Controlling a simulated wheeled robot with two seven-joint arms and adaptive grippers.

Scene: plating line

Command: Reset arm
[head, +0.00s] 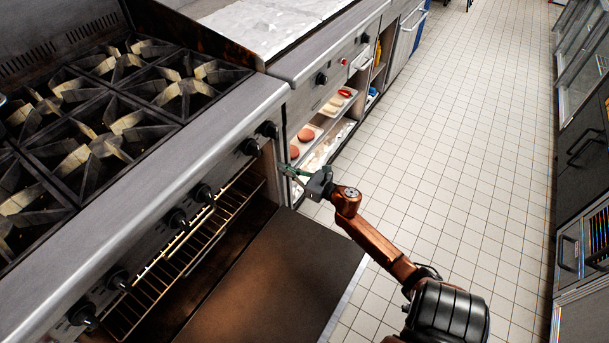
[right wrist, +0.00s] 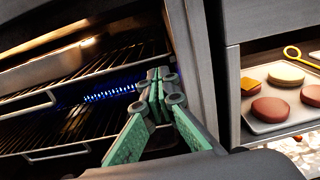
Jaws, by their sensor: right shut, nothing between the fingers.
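My right gripper (head: 287,170) has green fingers and is at the end of my copper-coloured right arm, which reaches in from the lower right in the head view. It is just in front of the right edge of the oven opening, above the far end of the lowered door. In the right wrist view the green fingers of the gripper (right wrist: 155,86) come together at their tips and hold nothing. They point toward the oven's right side post (right wrist: 188,60). My left gripper is in neither view.
The oven door (head: 290,265) is lowered open beneath the arm. A tray (right wrist: 262,124) with patties and buns sits on the shelf to the right. The tiled floor (head: 460,150) is clear.

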